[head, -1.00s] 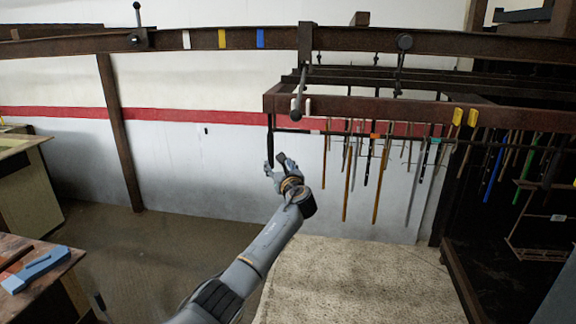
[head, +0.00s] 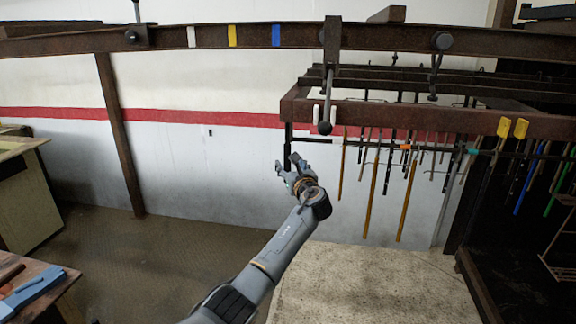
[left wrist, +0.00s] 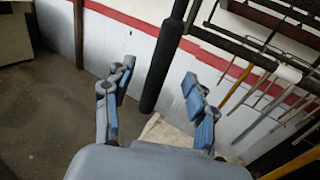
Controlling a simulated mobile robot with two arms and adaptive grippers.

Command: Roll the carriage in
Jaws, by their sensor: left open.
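The carriage (head: 400,115) is a brown rusty frame hung from the overhead rail (head: 380,38), with many thin rods hanging below it. A black upright bar (head: 287,140) hangs from its left end. My left gripper (head: 287,167) is open at the lower part of this bar. In the left wrist view the bar (left wrist: 160,65) comes down between the two spread fingers (left wrist: 157,92), and I see no finger closed on it. A hanger lever (head: 325,105) with a dark ball end hangs in front of the carriage's left part. My right gripper is out of view.
White, yellow and blue marks (head: 232,36) sit on the rail left of the carriage. A brown post (head: 118,135) stands farther left. A workbench (head: 50,300) with a blue tool is at lower left. A pale mat (head: 370,285) lies below; the floor (head: 170,260) between is clear.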

